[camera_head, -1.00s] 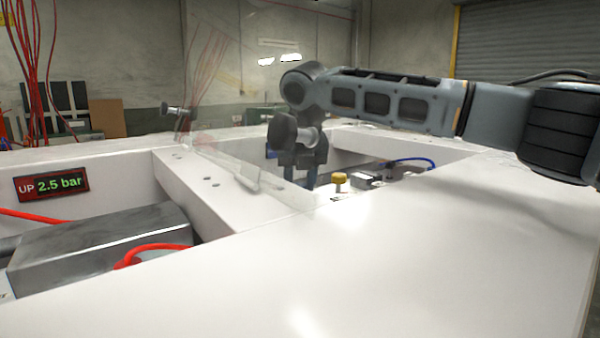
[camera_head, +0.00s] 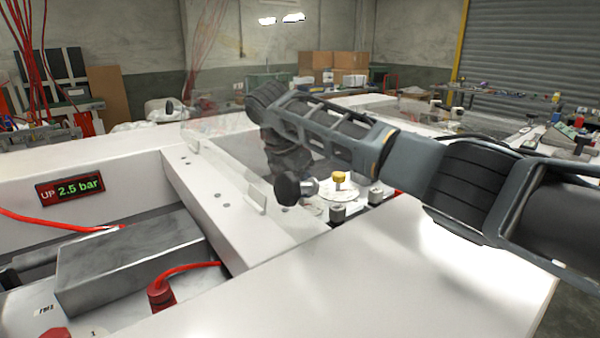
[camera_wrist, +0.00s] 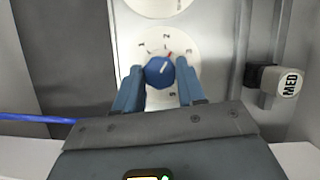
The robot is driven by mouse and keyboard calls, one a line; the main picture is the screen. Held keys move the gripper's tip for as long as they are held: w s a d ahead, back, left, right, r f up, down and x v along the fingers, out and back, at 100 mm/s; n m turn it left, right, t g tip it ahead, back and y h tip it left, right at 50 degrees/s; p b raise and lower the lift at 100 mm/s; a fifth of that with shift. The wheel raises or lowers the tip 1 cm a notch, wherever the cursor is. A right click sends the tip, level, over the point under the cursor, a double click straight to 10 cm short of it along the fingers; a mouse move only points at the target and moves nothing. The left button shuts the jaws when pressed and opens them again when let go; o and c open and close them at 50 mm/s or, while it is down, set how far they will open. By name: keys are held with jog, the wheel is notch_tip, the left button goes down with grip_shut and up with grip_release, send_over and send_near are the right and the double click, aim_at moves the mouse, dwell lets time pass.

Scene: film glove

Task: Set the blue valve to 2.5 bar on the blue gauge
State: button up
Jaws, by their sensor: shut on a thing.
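The blue valve (camera_wrist: 155,76) is a round knob on a pale numbered dial (camera_wrist: 150,99) in the wrist view. My gripper (camera_wrist: 160,67) is shut on it, one finger on each side. The knob's white pointer tilts up and right, between the 2 and the 3, close to a red mark on the dial. No gauge marked blue can be made out. The gripper and blue valve are hidden in the head view.
A blue hose (camera_wrist: 35,118) lies at the left. A yellow knob (camera_head: 339,178) shows beyond my arm. A clear panel (camera_head: 225,175) stands left of my arm, above the white bench (camera_head: 380,270).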

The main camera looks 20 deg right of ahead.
jog(key=m+g, duration=0.1)
jog(key=m, duration=0.1)
jog(key=shift+w+m, duration=0.1)
jog(key=shift+m, duration=0.3)
jog(key=shift+w+m+g+h, duration=0.1)
jog(key=shift+m+g+h, duration=0.35)
jog(key=shift+m, duration=0.95)
jog(key=shift+g, duration=0.25)
jog(key=o, duration=1.1)
jog(key=shift+c, duration=0.2)
jog(key=shift+r, duration=0.1)
notch_tip(320, 180, up, 4)
jog(key=shift+d+r+b, duration=0.1)
jog(key=shift+b, duration=0.45)
jog(key=s+d+r+p, duration=0.1)
jog(key=s+d+r, duration=0.5)
jog(key=d, duration=0.4)
jog(key=shift+r, duration=0.35)
